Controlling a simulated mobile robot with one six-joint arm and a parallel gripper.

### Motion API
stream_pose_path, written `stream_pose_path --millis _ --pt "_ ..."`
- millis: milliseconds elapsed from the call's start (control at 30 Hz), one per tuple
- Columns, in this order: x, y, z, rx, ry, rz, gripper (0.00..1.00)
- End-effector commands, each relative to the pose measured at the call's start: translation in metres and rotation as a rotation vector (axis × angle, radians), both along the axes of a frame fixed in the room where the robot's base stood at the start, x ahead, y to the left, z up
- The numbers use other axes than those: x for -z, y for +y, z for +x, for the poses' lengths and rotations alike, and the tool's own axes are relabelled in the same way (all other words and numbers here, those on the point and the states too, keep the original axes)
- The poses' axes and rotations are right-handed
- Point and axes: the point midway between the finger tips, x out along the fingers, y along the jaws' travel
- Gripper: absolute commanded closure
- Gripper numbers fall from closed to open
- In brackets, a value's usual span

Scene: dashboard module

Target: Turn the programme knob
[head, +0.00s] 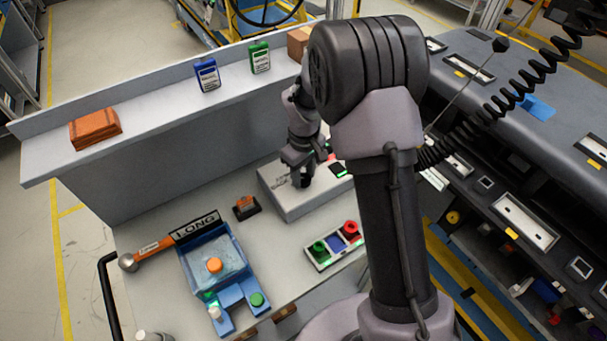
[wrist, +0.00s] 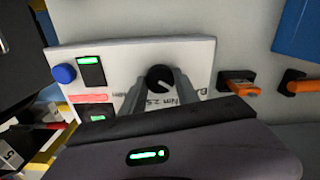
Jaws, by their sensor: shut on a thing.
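The programme knob (wrist: 159,78) is a round black knob with a light pointer mark, on the light panel of the module (wrist: 200,52) in the wrist view. My gripper (wrist: 158,92) has its two grey fingers on either side of the knob, shut on it. Printed text on the panel is partly covered by the fingers. In the head view the module (head: 330,195) is a pale box on the bench, and my gripper (head: 302,180) reaches down onto its top.
The panel also has a blue button (wrist: 63,73) and a green-lit display (wrist: 90,72). A button box (head: 336,245) stands in front of the module. A blue tray (head: 215,262) and a hammer-like tool (head: 150,248) lie left.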

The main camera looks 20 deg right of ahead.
Motion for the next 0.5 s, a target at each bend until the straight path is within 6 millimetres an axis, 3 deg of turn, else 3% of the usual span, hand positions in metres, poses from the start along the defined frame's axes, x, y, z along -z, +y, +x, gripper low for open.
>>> stream_pose_path --millis 500 --pt "0.0005 -0.0001 0.0002 0.388 0.000 0.000 1.00"
